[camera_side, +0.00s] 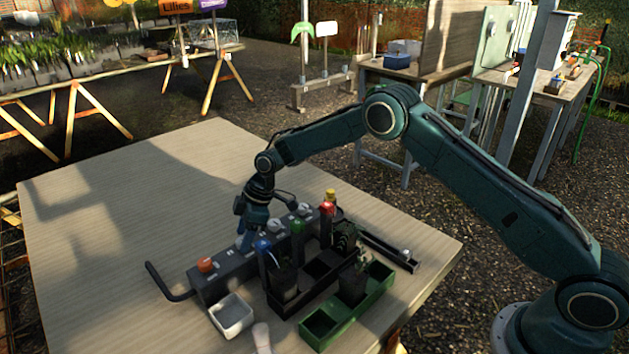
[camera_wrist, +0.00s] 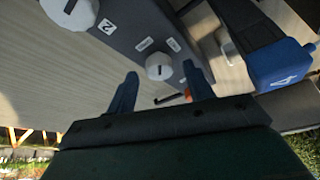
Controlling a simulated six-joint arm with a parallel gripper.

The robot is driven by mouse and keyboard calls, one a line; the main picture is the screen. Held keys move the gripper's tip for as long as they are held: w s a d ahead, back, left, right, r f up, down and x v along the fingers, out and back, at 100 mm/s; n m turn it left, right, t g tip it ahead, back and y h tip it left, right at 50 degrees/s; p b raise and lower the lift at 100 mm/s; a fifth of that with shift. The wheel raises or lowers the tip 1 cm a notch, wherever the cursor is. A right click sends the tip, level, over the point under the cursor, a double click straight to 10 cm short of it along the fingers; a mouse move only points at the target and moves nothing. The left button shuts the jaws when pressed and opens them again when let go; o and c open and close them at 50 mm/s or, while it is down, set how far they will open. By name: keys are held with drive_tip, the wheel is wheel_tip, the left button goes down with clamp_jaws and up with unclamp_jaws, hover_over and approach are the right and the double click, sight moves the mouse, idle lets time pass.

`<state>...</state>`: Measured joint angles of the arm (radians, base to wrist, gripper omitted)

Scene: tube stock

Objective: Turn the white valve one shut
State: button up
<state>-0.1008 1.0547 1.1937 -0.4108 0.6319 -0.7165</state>
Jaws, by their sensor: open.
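A long grey valve block (camera_side: 240,264) lies on the table, and it also shows in the wrist view (camera_wrist: 130,22). White knobs (camera_side: 304,209) stand along its top. In the wrist view, one white knob (camera_wrist: 158,66) with a dark line lies between my fingertips in the picture; contact does not show. Another white knob (camera_wrist: 70,8) is at the top left, near a tag reading 2. Other tags are too small to read. My gripper (camera_wrist: 160,72) is open and points down over the block. In the side view my gripper (camera_side: 246,238) hides part of the block.
An orange knob (camera_side: 205,264) sits at the block's left end, near a bent black pipe (camera_side: 168,283). Blue (camera_side: 263,246), green (camera_side: 297,226) and red (camera_side: 327,209) topped pieces stand close by. A white tray (camera_side: 232,316) and green planter (camera_side: 368,299) are in front. The table's left is clear.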

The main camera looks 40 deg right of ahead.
drive_tip(key=shift+a+f, duration=0.1)
drive_tip(key=shift+f, duration=0.2)
drive_tip(key=shift+c, duration=0.2)
drive_tip(key=c, duration=0.9)
drive_tip(key=shift+c, duration=0.2)
drive_tip(key=shift+m, duration=0.3)
drive_tip(key=m, duration=0.2)
drive_tip(key=m+t+h, duration=0.1)
drive_tip(key=m, duration=0.1)
drive_tip(key=shift+s+a+t, duration=0.1)
drive_tip(key=shift+a+t, duration=0.05)
drive_tip(key=shift+t, duration=0.15)
drive_tip(key=m+h, duration=0.1)
drive_tip(key=m, duration=0.2)
drive_tip(key=m+t+h, duration=0.1)
drive_tip(key=m, duration=0.1)
drive_tip(key=shift+a+m, duration=0.1)
drive_tip(key=shift+m, duration=0.3)
